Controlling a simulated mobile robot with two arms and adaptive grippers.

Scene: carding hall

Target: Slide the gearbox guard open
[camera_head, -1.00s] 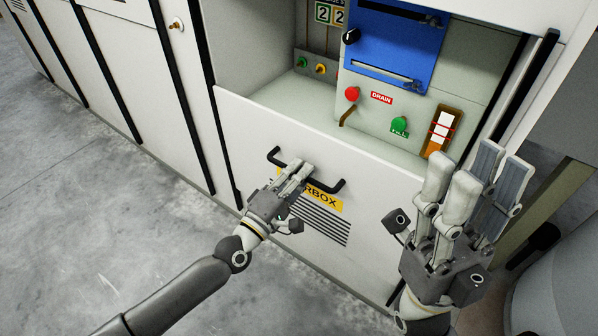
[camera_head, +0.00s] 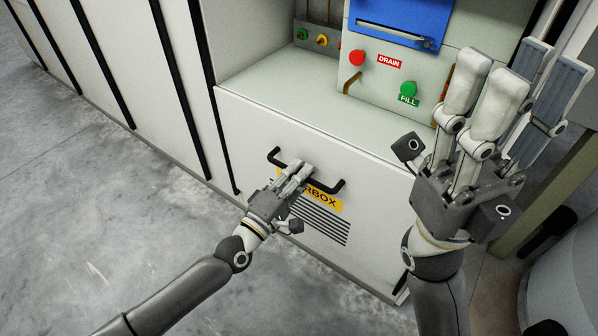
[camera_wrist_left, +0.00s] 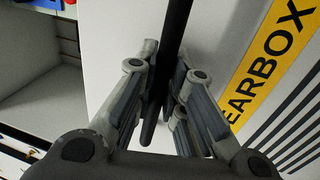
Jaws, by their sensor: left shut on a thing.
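The gearbox guard (camera_head: 250,122) is a white panel with a yellow GEARBOX label (camera_head: 325,197), slotted vents (camera_head: 322,222) and a black bar handle (camera_head: 335,187). A broad pale top surface runs back from its upper edge into the machine. My left gripper (camera_head: 300,170) is shut on the middle of the handle and covers part of the label. In the left wrist view the fingers (camera_wrist_left: 165,75) close around the black bar (camera_wrist_left: 175,30). My right gripper (camera_head: 520,75) is open and empty, fingers pointing up, in front of the machine's right side.
Behind the guard are a blue panel (camera_head: 400,18), a red DRAIN button (camera_head: 357,57), a green FILL button (camera_head: 408,90) and small knobs. White cabinets (camera_head: 115,55) continue to the left. Bare concrete floor (camera_head: 100,200) lies at left. A grey rounded body (camera_head: 570,265) is at lower right.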

